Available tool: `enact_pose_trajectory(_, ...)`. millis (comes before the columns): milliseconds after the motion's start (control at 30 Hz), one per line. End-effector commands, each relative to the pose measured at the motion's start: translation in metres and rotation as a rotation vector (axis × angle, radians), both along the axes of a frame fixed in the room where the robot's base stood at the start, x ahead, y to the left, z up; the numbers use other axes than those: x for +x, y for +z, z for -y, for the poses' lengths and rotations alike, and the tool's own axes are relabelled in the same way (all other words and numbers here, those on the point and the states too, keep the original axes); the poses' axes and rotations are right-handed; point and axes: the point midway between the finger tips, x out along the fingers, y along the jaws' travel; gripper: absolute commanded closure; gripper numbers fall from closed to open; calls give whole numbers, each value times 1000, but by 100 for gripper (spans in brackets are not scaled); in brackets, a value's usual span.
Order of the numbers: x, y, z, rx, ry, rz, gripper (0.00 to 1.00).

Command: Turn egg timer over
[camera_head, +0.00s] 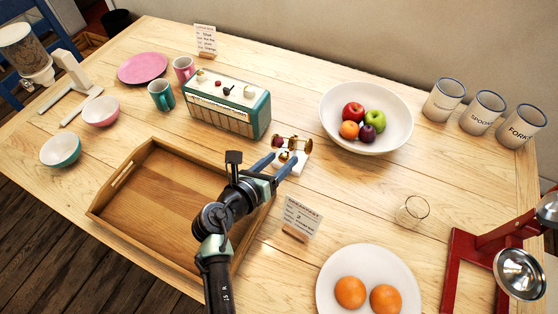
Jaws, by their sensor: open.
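A small object with a white base and brass and dark red parts (292,141), which seems to be the egg timer, stands on the table between the radio and the fruit bowl. My gripper (287,155) is open, with its two blue-grey fingers pointing at this object from the front. The fingertips are at or just in front of its near side, and I cannot tell whether they touch it. Part of the object is hidden by the fingers, and its exact shape is too small to make out.
A teal radio (227,103) stands close behind-left, and a white fruit bowl (392,136) to the right. A wooden tray (135,230) lies under my arm. A breakfast card (302,218), a glass (413,210) and a plate of oranges (329,296) are nearer.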

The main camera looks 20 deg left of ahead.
Motion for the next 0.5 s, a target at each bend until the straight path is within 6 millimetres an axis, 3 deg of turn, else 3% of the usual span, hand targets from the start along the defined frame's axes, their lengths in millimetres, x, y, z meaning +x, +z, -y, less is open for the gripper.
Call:
enact_pose_trajectory(267,2,0,0,0,0,0,40)
enact_pose_trajectory(500,2,0,0,0,0,0,79)
